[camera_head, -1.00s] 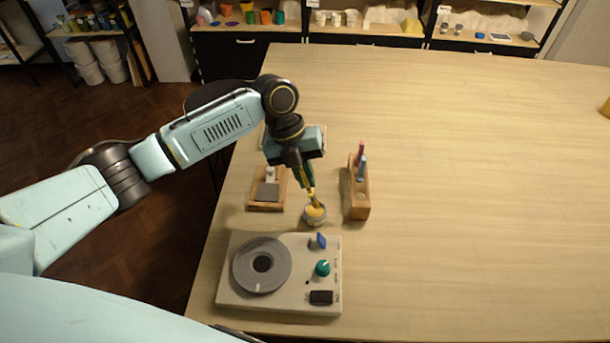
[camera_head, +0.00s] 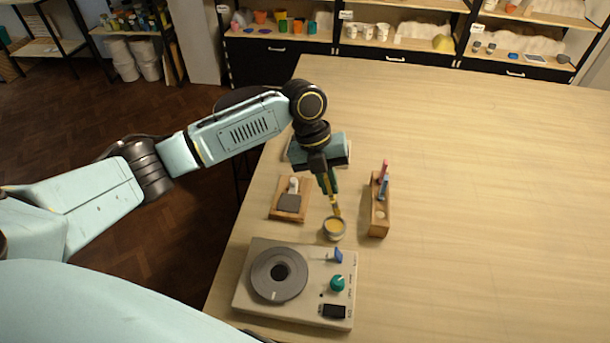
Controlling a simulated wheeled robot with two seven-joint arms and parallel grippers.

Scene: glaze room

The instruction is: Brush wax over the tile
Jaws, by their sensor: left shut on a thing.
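My left gripper (camera_head: 331,184) is shut on a yellowish brush (camera_head: 337,207), which points down. The brush's lower end is at the far side of a small grey pot (camera_head: 334,236) of yellow wax. I cannot tell whether it touches the wax or hangs just above it. My right gripper is not in view.
A beige device (camera_head: 250,301) with a round dark plate and knobs stands in front of the pot. A wooden rack (camera_head: 379,227) with a red and a blue tool stands to the right. The table (camera_head: 480,200) is clear further right. Shelves line the back.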

